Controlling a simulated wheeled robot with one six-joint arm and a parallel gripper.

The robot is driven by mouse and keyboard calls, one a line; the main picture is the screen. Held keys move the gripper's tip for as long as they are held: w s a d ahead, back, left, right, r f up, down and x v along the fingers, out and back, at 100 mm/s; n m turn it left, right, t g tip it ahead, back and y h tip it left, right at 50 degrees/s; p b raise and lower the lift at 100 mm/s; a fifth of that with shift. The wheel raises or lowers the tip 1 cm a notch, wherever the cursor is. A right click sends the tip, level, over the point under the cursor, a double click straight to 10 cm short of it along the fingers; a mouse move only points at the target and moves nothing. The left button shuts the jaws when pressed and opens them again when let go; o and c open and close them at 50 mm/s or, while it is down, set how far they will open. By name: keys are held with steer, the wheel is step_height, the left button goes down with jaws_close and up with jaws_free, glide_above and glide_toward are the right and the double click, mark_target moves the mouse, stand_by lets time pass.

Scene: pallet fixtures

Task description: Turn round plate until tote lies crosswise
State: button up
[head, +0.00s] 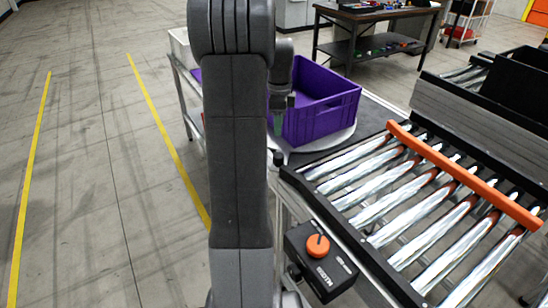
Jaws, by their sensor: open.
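The tote is open on top and upright, and a corner faces me. My arm hides its left part; a bit of purple also shows left of the arm. My gripper (277,124) points down at the tote's near left side, just right of my arm. It is open, and its fingers are small and partly hidden. I cannot tell whether they touch the tote.
The roller conveyor (400,195) fills the right, with an orange bar (465,176) lying across it. A black control box (320,262) with an orange knob (318,245) hangs at its near side. A workbench (375,20) stands behind. Floor at left is clear.

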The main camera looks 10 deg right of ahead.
mark_target(279, 155)
step_height(279, 155, down, 14)
steer(key=shift+r+p, duration=0.1)
steer(key=shift+p, duration=0.75)
jaws_close()
